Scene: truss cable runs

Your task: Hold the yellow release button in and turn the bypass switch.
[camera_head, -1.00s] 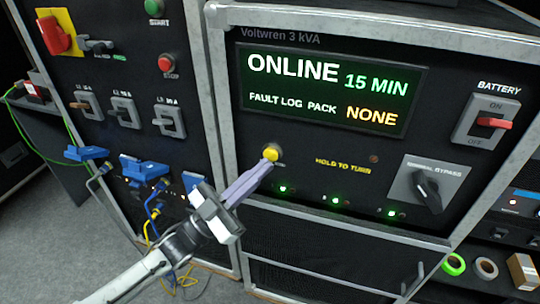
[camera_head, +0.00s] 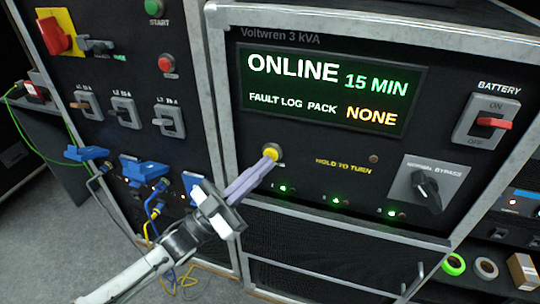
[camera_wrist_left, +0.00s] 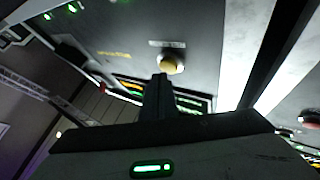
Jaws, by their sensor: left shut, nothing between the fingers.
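The yellow release button (camera_head: 272,151) is on the front of the Voltwren unit, left of the words HOLD TO TURN. My left gripper (camera_head: 266,160) is shut and empty, its fingertips at the button and partly covering it. The button also shows in the left wrist view (camera_wrist_left: 171,64), just beyond the fingertips (camera_wrist_left: 162,80). I cannot tell whether the tips touch it or how far in it is. The bypass switch (camera_head: 426,190) is a black knob on a grey plate at the lower right, tilted, with nothing on it. My right gripper is not in view.
The display (camera_head: 335,88) reads ONLINE 15 MIN. The red battery switch (camera_head: 494,122) is above the bypass switch. A panel with breakers and blue plugs (camera_head: 145,170) stands to the left. Tape rolls (camera_head: 454,264) lie on a shelf at the lower right.

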